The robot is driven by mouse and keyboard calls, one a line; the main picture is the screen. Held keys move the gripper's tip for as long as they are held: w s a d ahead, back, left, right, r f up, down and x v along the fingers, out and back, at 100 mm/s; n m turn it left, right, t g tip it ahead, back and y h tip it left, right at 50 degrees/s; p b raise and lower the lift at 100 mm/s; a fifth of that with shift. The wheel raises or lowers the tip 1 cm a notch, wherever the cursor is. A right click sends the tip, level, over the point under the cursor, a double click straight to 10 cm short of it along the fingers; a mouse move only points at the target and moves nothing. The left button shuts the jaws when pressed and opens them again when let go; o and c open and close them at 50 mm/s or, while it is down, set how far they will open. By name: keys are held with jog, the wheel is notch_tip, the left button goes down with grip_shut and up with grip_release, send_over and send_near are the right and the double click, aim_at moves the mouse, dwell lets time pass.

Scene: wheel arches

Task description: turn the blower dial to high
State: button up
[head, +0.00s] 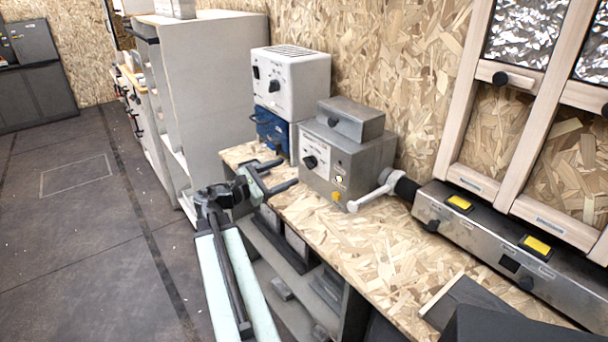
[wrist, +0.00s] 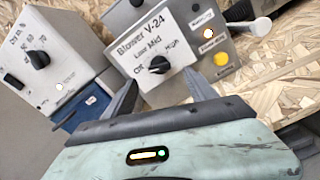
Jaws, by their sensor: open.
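The blower (head: 372,165) is a grey metal box on the wooden bench, and its front panel in the wrist view (wrist: 203,20) reads "Blower V-24". Its black dial (head: 310,162) is on that panel, and it also shows in the wrist view (wrist: 158,65) amid the labels Off, Low, Mid and High. I cannot tell for sure which label the dial points to. My gripper (head: 288,172) is open and empty, just in front of the panel. In the wrist view its fingers (wrist: 161,80) straddle the space below the dial, apart from it.
A white box with a dial (head: 292,82) stands on a blue unit (head: 270,132) left of the blower. A white lever (head: 372,192) sticks out right of it. A yellow button (head: 336,196) is low on the panel. Bare bench (head: 375,245) lies in front.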

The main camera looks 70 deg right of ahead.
aim_at(306, 164)
jog(key=x, duration=0.7)
jog(key=shift+s+d, duration=0.15)
jog(key=shift+d, duration=0.15)
jog(key=c, duration=1.4)
